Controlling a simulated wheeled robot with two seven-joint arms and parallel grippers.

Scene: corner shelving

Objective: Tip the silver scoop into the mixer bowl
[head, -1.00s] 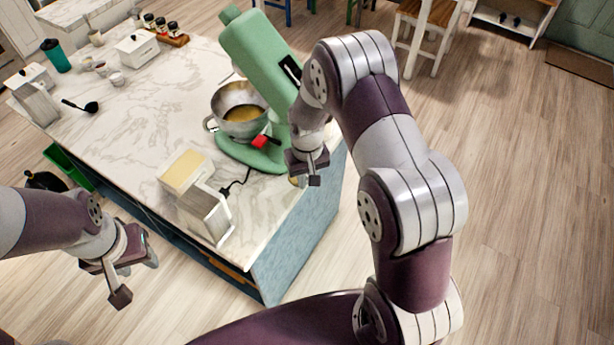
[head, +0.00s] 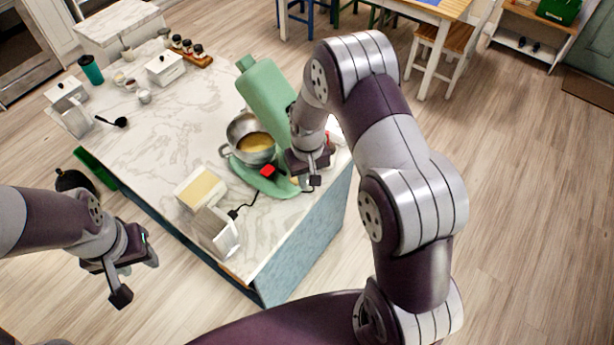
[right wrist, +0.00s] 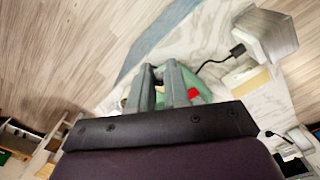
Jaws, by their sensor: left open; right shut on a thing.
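The silver mixer bowl (head: 240,128) holds something yellow and sits on the green stand mixer (head: 266,92), whose head is tilted up. My right gripper (head: 308,183) is just right of the mixer base, near the counter's edge. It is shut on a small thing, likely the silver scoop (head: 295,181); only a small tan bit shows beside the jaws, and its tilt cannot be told. In the right wrist view the right gripper's fingers (right wrist: 166,85) are close together and largely hide what they hold. My left gripper (head: 136,277) is open and empty, left of the counter.
A toaster-like white box (head: 216,230) with a black cord and a pale yellow-topped box (head: 200,188) stand at the counter's near end. A black ladle (head: 112,122), white canister (head: 165,68), small cups and spice jars lie farther back. The counter's middle (head: 160,130) is clear.

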